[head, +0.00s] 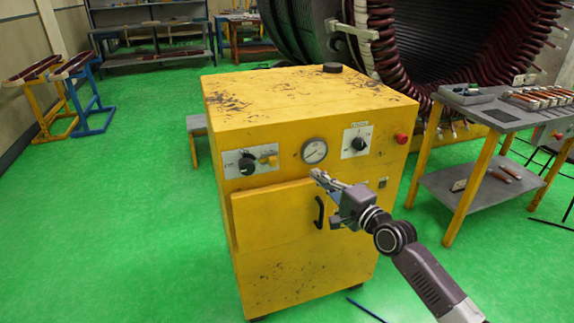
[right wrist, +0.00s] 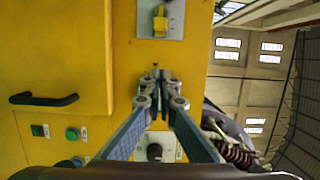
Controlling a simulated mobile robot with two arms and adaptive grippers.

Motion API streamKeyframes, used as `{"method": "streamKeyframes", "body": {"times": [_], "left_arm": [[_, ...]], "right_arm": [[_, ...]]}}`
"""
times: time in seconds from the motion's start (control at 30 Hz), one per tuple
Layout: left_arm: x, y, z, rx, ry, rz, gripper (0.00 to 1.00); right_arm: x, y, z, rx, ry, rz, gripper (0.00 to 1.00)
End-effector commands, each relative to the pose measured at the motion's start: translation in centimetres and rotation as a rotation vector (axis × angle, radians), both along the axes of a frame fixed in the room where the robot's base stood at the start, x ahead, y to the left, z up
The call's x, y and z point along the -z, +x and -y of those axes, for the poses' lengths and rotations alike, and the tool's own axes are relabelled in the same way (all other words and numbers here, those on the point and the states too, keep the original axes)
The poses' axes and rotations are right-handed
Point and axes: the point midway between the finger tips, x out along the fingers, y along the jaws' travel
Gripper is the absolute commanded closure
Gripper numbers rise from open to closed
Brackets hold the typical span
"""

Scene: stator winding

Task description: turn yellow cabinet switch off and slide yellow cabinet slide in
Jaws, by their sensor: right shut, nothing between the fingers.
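The yellow cabinet (head: 290,105) stands in the middle of the head view. Its front has a plate with a black knob and a yellow switch (head: 268,161) at the left; the switch also shows at the top of the right wrist view (right wrist: 160,22). Below is the slide (head: 270,218), whose front seems to stand out from the body, with a black handle (head: 319,212) that also shows in the right wrist view (right wrist: 44,99). My right gripper (head: 318,175) is shut and empty, in front of the cabinet below the gauge; its fingers (right wrist: 160,75) point toward the cabinet face.
A round gauge (head: 314,150), a second black knob (head: 358,143) and a red button (head: 401,138) are on the cabinet front. A grey-topped table (head: 490,115) stands at the right. The large stator (head: 440,45) is behind.

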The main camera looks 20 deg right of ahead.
Motion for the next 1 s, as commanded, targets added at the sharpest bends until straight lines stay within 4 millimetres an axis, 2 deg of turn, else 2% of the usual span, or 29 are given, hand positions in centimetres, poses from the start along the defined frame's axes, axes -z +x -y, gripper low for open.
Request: {"method": "streamKeyframes", "body": {"times": [0.5, 0.57, 0.7, 1.0], "left_arm": [[0.7, 0.0, 0.0, -0.001, 0.000, 0.000, 1.00], [-0.8, -0.1, -0.1, -0.001, 0.000, -0.002, 1.00], [-1.8, -0.1, 0.0, -0.001, 0.000, -0.001, 1.00], [-2.1, 0.0, 0.0, -0.001, 0.000, -0.001, 1.00]], "right_arm": [[0.0, 8.8, -2.5, 0.001, -0.003, 0.002, 1.00], [-0.5, 8.5, -3.9, -0.003, 0.004, -0.002, 1.00], [-0.3, 8.4, -5.5, -0.002, 0.002, -0.002, 1.00], [0.0, 8.3, -6.5, 0.000, -0.002, 0.000, 1.00]]}}
